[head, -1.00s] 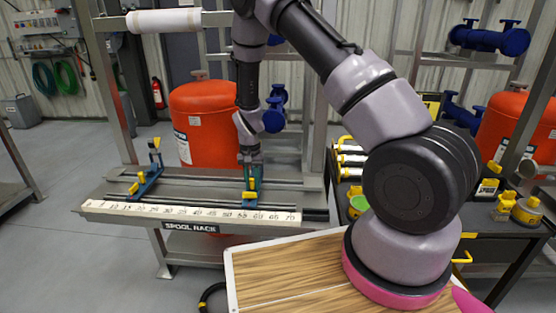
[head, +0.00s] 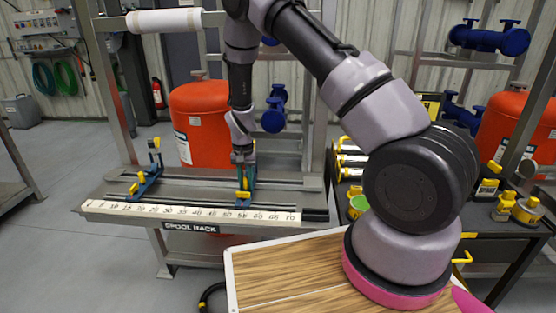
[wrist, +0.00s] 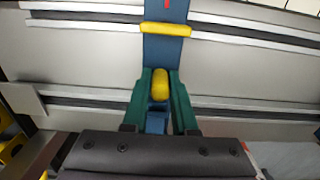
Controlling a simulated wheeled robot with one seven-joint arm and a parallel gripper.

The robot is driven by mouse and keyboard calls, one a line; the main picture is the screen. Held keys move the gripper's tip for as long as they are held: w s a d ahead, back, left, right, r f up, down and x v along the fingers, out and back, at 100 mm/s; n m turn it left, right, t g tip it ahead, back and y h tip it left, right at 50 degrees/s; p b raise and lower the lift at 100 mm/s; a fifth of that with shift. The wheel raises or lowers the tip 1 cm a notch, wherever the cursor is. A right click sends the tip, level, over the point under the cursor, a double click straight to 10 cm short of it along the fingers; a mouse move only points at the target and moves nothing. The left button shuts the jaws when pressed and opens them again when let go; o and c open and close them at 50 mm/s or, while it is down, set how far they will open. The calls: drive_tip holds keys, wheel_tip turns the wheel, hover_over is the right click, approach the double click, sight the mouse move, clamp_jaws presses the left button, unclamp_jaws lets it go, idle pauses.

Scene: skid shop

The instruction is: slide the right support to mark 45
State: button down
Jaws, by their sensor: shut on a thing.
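The right support (head: 243,183) is a blue bracket with yellow parts, standing on the rails of the spool rack. Its yellow front end is by the scale (head: 190,211) at about mark 55; the small figures are hard to read exactly. My gripper (head: 243,163) reaches down onto it from above. In the wrist view my gripper's green fingers (wrist: 161,84) are shut on either side of the support's yellow knob (wrist: 161,86). The blue body (wrist: 166,55) and a yellow bar (wrist: 167,29) show beyond the fingers. The left support (head: 148,178) stands farther left, near the low marks.
The rack's rails (head: 200,183) run left and right, with clear track between the two supports. Rack uprights and an orange tank (head: 200,115) stand behind. A wooden-topped surface (head: 285,270) is in front, and a black cart (head: 500,232) with yellow items stands at the right.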

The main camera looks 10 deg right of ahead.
drive_tip(key=shift+w+a, duration=0.3)
drive_tip(key=shift+a, duration=0.5)
drive_tip(key=shift+w+a, duration=0.25)
drive_tip(key=shift+a, duration=0.7)
drive_tip(key=shift+w+a, duration=0.3)
drive_tip(key=shift+a, duration=0.5)
drive_tip(key=shift+w+a, duration=0.25)
drive_tip(key=shift+a, duration=0.65)
drive_tip(key=shift+w+a, duration=0.2)
drive_tip(key=shift+a, duration=0.35)
drive_tip(key=shift+w+a, duration=0.2)
drive_tip(key=shift+a, duration=0.3)
drive_tip(key=c, duration=0.7)
unclamp_jaws()
